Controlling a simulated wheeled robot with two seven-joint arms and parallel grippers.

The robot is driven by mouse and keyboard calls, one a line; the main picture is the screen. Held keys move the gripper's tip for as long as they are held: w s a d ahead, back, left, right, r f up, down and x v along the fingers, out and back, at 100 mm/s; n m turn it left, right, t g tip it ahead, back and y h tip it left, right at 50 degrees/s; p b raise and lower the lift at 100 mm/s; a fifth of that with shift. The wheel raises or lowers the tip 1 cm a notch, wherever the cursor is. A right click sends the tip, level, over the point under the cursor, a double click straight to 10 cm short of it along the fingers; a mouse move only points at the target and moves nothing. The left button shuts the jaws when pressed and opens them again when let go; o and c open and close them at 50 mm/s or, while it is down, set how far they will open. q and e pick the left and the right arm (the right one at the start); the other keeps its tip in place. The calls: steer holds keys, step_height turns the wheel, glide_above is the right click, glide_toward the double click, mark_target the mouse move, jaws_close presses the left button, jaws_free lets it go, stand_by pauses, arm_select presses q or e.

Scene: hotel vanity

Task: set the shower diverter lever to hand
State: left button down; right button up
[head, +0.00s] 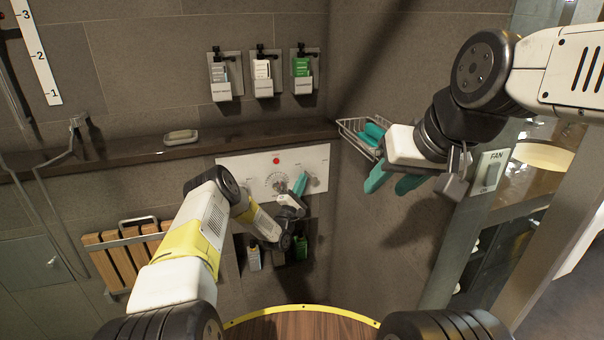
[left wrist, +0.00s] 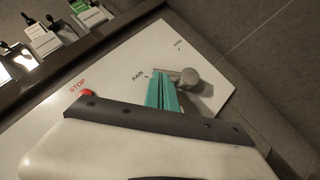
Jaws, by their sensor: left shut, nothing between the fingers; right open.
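The grey metal diverter lever (left wrist: 188,77) sits on the white control panel (left wrist: 205,62) in the left wrist view, just right of the word RAIN. Smaller lettering further up the panel is too small to read for sure. My left gripper (left wrist: 161,90) is shut and empty. Its teal fingers are right beside the lever's narrow end; I cannot tell whether they touch it. In the head view my left gripper (head: 302,179) is in front of the panel's right part and hides the lever. My right gripper (head: 386,189) is open and empty, out to the right.
A red STOP button (head: 276,161) is on the panel, above a round dial (head: 275,181). A ledge (head: 110,152) with a soap dish runs above. A wire basket (head: 352,126) hangs in the corner near my right gripper. Bottles stand in a niche below the panel.

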mark_target(317, 169)
arm_select(q)
steer(key=shift+d+r+m+g, duration=0.1)
steer(key=shift+r+m+g, duration=0.15)
steer(key=shift+m+g, duration=0.25)
steer(key=d+r+m+g+y, duration=0.1)
steer(key=m+g, duration=0.1)
steer(key=m, duration=0.1)
steer(key=w+d+r+m+g+y, duration=0.1)
steer(key=d+m+g, duration=0.1)
steer(key=m+g, duration=0.1)
steer(key=d+r+m+g+y, duration=0.1)
steer(key=d+m+g, duration=0.1)
steer(key=m, duration=0.1)
steer(key=shift+w+r+m+g, duration=0.2)
steer(key=shift+w+m+g, duration=0.1)
steer(key=shift+w+g, duration=0.1)
steer(key=shift+d, duration=0.25)
stand_by(0.6)
